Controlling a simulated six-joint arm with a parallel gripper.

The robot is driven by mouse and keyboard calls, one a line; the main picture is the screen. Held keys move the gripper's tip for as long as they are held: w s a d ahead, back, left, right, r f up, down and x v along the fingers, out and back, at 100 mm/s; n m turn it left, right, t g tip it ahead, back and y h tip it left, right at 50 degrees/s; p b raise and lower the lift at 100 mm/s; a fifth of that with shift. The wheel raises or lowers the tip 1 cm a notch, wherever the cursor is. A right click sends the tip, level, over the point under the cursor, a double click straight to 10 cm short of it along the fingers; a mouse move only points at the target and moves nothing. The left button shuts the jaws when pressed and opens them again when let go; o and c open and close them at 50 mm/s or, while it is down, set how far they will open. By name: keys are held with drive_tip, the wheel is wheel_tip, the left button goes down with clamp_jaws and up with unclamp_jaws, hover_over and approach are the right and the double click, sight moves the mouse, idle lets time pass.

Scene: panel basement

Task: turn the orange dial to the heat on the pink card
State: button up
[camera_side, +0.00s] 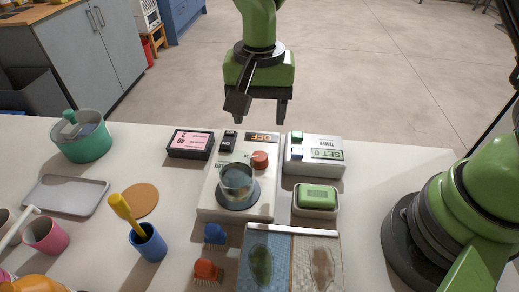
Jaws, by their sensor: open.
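The orange dial (260,159) sits on the top of a white hot-plate unit (209,205), right of its middle. An orange-lit display (262,137) behind the dial seems to read OFF. A glass beaker (237,178) stands on the unit's round plate in front of the dial. The pink card (191,141) is on a black box to the left of the unit; its small print is too small to read surely. My gripper (262,112) is open and empty, pointing down above and behind the unit, apart from the dial.
A white timer box (300,168) reading SET 0 stands right of the unit, with a green soap (317,196) in a dish before it. Brushes (207,270), a blue cup (150,246), a teal pot (84,148) and a grey tray (66,196) stand around.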

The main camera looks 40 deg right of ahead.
sight(261, 155)
wheel_tip(261, 155, down, 10)
drive_tip(key=shift+r, duration=0.15)
idle(0.3)
drive_tip(key=c, duration=0.9)
drive_tip(key=shift+m, duration=0.4)
drive_tip(key=m, duration=1.2)
drive_tip(key=shift+s, duration=0.15)
drive_tip(key=shift+d+m, duration=0.1)
drive_tip(key=shift+m, duration=0.3)
